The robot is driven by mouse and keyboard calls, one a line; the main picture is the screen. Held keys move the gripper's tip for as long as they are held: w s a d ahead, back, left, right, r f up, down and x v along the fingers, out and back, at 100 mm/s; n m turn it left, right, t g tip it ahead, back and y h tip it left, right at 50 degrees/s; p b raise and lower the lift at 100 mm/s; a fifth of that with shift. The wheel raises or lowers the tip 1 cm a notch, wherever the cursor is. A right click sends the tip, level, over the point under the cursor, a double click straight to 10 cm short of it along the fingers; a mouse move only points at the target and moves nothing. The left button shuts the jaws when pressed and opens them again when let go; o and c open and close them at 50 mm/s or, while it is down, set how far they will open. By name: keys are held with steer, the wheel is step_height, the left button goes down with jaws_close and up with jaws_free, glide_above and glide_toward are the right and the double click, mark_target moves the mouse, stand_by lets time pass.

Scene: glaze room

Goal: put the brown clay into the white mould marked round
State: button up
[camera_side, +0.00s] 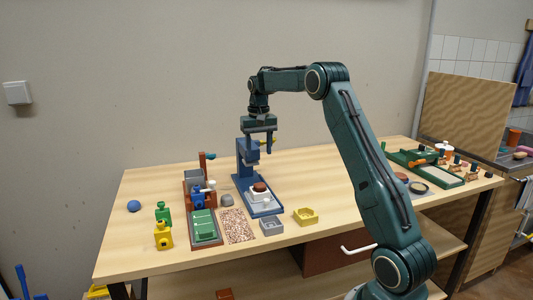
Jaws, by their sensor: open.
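A reddish-brown lump, apparently the brown clay (260,187), sits on or in a white block, apparently the white mould (262,199). The block rests on the base of a blue press (245,178). Any marking on the block is too small to read. My gripper (260,149) is open, pointing down, above the clay and in front of the press's upper part. It is apart from the clay, with nothing seen between its fingers.
A grey mould (271,227) and a yellow mould (306,216) stand near the front edge, beside a speckled mat (237,226). Green (163,212) and yellow bottles (163,236) and a blue ball (134,206) are at left. A green tray (442,179) lies at right.

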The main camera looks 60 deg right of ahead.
steer(key=s+a+r+n+t, duration=0.1)
steer(key=s+a+r, duration=0.25)
steer(key=a, duration=0.35)
steer(key=s+a+r+n+t, duration=0.1)
steer(key=s+a+r+n, duration=0.2)
steer(key=a, duration=0.4)
steer(key=s+a+r+t, duration=0.1)
steer(key=s+a+r, duration=0.25)
steer(key=a, duration=0.35)
steer(key=s+a+f+n+t, duration=0.1)
steer(key=s+a+f+n, duration=0.1)
steer(key=s+a, duration=0.3)
steer(key=s+a+f+n+t, duration=0.1)
steer(key=s+a, duration=0.5)
steer(key=s, duration=0.6)
steer(key=shift+a+f+n+t, duration=0.2)
steer(key=shift+f+n+t, duration=0.1)
steer(key=shift+f+n, duration=0.6)
steer(key=shift+s+r, duration=0.1)
steer(key=shift+r, duration=0.05)
